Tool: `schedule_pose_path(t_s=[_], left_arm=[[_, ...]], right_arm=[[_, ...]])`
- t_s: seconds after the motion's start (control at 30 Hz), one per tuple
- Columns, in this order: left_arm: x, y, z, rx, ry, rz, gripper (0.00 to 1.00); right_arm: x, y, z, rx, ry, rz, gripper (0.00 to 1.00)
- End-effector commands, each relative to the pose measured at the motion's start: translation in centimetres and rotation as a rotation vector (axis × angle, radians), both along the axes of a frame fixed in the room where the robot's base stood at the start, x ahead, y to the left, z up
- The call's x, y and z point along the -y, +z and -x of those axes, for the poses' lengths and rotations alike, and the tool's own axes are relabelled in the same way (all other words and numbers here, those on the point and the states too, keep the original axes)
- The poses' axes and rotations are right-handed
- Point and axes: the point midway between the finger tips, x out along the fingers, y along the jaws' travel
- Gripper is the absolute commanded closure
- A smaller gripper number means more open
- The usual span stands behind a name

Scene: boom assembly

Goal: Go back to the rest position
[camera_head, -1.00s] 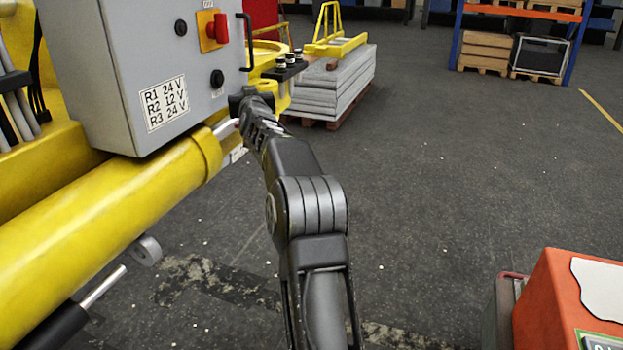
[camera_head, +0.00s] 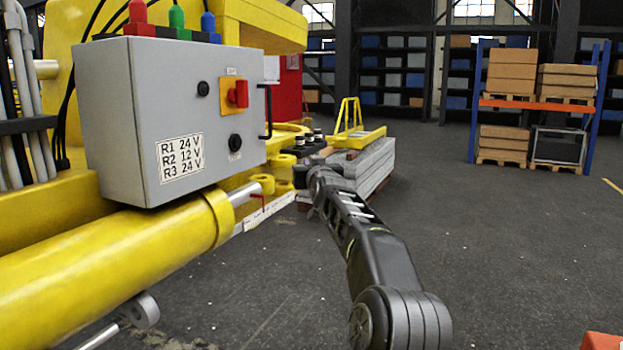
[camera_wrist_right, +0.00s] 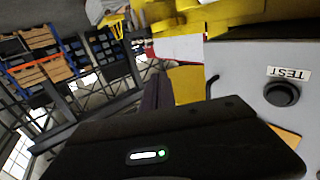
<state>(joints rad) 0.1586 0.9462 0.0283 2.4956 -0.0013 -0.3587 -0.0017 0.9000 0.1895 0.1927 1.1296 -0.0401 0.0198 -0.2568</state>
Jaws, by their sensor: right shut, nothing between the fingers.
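My right arm comes up from the bottom edge in the head view. My right gripper (camera_head: 314,176) is at its far end, right of the grey control box (camera_head: 125,120), and looks small and dark there. It is shut and holds nothing. My left gripper is not in view.
A yellow cylinder (camera_head: 110,265) and yellow machine frame are on the left. Grey slabs (camera_head: 372,170) are stacked beyond my right gripper. A shelf with boxes (camera_head: 535,100) stands at the back right. An orange object (camera_head: 603,342) shows at the lower right. The floor between is clear.

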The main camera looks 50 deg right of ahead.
Motion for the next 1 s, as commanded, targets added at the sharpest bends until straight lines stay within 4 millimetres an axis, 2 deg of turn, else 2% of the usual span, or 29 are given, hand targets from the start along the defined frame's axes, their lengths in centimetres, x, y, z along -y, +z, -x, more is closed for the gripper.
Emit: schedule_pose_path(t_s=[0.1,0.87,0.93,1.0], left_arm=[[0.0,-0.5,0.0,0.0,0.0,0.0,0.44],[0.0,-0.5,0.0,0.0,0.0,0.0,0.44],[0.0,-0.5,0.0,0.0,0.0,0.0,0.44],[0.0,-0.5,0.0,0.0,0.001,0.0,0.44]], right_arm=[[0.1,0.0,0.4,0.001,-0.001,0.001,1.0],[0.1,0.5,0.5,0.025,-0.004,-0.004,1.0],[0.0,-0.7,0.2,0.039,-0.002,-0.026,1.0],[-0.3,-2.9,-0.3,0.032,0.003,-0.056,1.0]])
